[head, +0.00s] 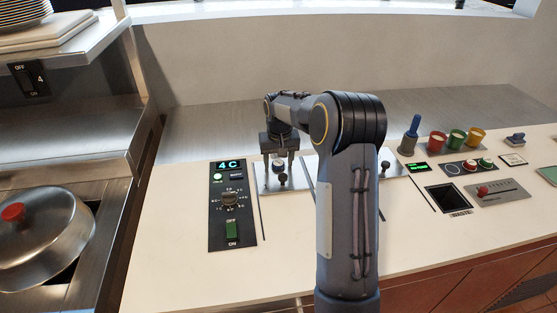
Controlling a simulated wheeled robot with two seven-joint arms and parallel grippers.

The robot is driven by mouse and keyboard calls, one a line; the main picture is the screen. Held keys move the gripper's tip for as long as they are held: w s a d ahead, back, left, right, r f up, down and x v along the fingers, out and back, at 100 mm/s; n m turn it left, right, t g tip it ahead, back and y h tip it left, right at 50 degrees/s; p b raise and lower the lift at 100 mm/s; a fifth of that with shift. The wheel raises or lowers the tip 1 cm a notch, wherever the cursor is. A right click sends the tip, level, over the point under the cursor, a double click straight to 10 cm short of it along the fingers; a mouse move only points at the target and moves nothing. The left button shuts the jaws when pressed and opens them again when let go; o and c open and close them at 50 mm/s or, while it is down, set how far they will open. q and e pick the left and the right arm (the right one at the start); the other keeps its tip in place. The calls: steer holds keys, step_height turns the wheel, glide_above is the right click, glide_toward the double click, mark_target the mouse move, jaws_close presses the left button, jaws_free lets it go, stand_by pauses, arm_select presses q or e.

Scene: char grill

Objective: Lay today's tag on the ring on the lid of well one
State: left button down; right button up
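The steel lid plate (271,187) lies in the counter at left of centre, with a dark knob (282,179) at its front. I take it for the lid of well one, but read no label on it. My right gripper (279,161) points down over the back of this plate, its two fingers apart on either side of a small pale round thing. I cannot tell whether that thing is the tag or the ring; the fingers show no clear grip on it. A second plate (391,168) is partly hidden behind my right arm. My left gripper is out of view.
Left of the lid is a control panel (230,205) reading "4C". The front counter strip is clear.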

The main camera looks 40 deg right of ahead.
step_height(320, 180, up, 11)
steer(key=s, duration=0.1)
steer(key=s+a+r+n+t+y, duration=0.1)
steer(key=s+a+r+y, duration=0.1)
steer(key=s+a+r, duration=0.35)
steer(key=s+a+f+n+t+y, duration=0.1)
steer(key=s+a+f, duration=0.3)
steer(key=s+a, duration=0.5)
steer(key=s+a+f+n+t+y, duration=0.1)
steer(key=s+a+f, duration=0.3)
steer(key=s+a, duration=0.5)
steer(key=s+n+t, duration=0.1)
steer(key=s, duration=0.4)
steer(key=shift+s+a+f+y, duration=0.15)
steer(key=shift+a+f+y, duration=0.15)
steer(key=shift+a+f, duration=0.1)
steer(key=shift+c, duration=0.5)
